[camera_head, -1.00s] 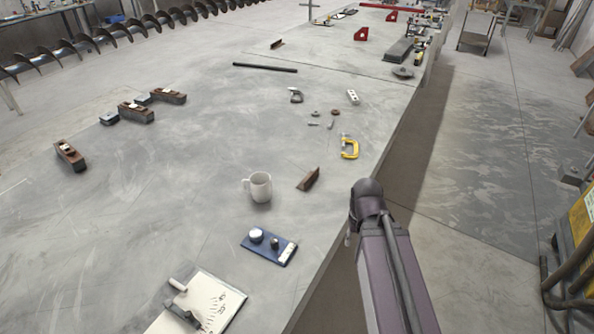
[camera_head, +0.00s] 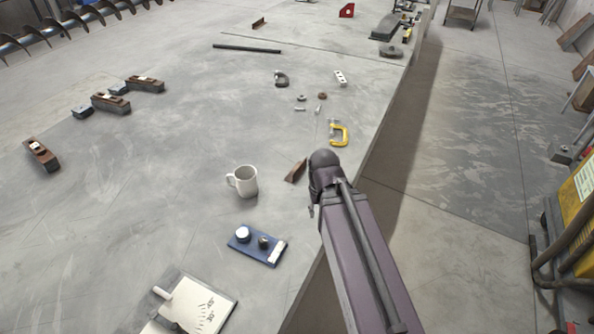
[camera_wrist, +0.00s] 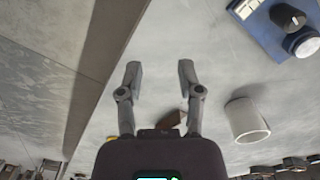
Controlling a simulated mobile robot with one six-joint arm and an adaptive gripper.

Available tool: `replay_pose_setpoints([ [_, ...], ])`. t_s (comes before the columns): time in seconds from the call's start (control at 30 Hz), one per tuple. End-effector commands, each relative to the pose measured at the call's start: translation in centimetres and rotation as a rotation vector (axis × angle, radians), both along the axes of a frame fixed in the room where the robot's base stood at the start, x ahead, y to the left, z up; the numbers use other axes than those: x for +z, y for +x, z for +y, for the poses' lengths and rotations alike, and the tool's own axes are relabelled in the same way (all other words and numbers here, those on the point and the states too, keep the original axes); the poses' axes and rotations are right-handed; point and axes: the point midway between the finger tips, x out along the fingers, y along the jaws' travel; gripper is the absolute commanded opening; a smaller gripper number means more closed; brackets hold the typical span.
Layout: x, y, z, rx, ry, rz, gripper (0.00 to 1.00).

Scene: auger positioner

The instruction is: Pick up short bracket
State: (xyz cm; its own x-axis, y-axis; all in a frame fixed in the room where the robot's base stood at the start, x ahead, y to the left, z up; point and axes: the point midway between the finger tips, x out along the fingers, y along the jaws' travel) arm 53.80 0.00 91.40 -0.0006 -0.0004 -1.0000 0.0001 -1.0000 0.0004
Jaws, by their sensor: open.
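A small rust-brown bracket (camera_head: 294,172) lies on the grey table between the white mug and my arm in the head view. My arm's joint is close beside its right end in the picture. In the wrist view, part of the brown bracket (camera_wrist: 172,119) shows behind the right finger, which hides some of it. My gripper (camera_wrist: 159,70) is open and empty, with bare table between its fingertips. A second small brown bracket (camera_head: 260,22) lies far back on the table.
A white mug (camera_head: 244,181) and a blue plate with knobs (camera_head: 257,246) stand near the bracket. A yellow clamp (camera_head: 339,134) lies behind it. The table's right edge runs close under my arm.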

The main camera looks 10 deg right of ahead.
Motion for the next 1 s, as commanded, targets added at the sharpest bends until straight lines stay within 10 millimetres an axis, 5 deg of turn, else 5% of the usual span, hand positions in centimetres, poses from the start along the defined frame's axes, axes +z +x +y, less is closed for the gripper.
replay_pose_setpoints([
  [0.17, 0.0, 0.3, 0.0, -0.004, 0.000, 0.000, 0.47],
  [0.37, 0.4, 3.0, 0.1, -0.055, 0.000, 0.000, 0.47],
  [1.0, 2.7, 25.5, 0.5, -0.573, 0.001, 0.000, 0.47],
])
